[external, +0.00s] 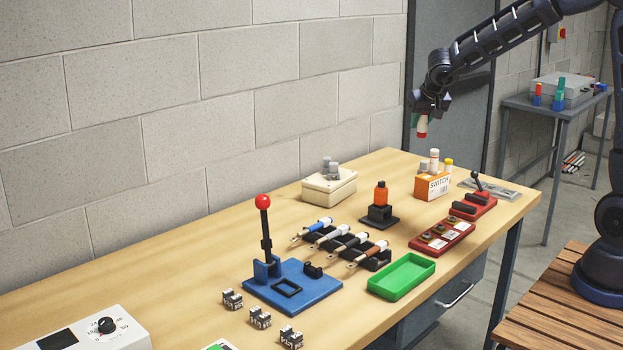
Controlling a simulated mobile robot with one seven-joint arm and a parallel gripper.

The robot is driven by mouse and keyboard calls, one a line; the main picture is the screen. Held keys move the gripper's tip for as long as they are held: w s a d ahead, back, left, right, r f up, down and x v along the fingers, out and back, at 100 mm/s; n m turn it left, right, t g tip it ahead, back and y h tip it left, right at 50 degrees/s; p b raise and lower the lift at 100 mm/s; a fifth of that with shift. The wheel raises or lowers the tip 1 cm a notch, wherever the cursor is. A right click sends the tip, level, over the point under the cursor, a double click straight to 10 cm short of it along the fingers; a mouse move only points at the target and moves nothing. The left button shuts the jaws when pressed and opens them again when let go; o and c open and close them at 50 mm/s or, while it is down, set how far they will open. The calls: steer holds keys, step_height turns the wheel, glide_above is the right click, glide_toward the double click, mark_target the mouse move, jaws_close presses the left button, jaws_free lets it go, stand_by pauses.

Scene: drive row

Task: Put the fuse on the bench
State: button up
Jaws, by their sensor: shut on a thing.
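My gripper (424,112) is shut on a small red-and-white cylinder, which I take to be the fuse (422,128). It hangs roughly upright below the fingers, in the air above the far end of the bench; its upper part is hidden by the gripper. The bench (190,262) is a long light-wood top along the block wall. The held fuse is apart from the bench top and from the things standing on it.
Bare wood shows at left.

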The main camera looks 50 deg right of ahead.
steer(key=w+a+n+y, duration=0.2)
steer(key=w+a+n, duration=0.1)
steer(key=a, duration=1)
steer(key=w+a+n+y, duration=0.1)
steer(key=w+a+n, duration=0.2)
steer(key=a, duration=1)
steer(key=w+a+n+y, duration=0.2)
steer(key=w+a+n, duration=0.15)
steer(key=a, duration=0.95)
steer(key=s+a+n+g+y, duration=0.1)
steer(key=s+a+n, duration=0.25)
steer(key=a, duration=1.05)
steer(key=s+a+n+y, duration=0.2)
steer(key=s+a, duration=0.2)
steer(key=a, duration=1)
steer(key=s+a+n+g+y, duration=0.1)
steer(key=s+a+n, duration=0.2)
steer(key=a, duration=1.1)
step_height(320, 180, down, 25)
steer(key=shift+s+f, duration=0.1)
steer(key=o, duration=1)
steer(key=shift+f, duration=0.1)
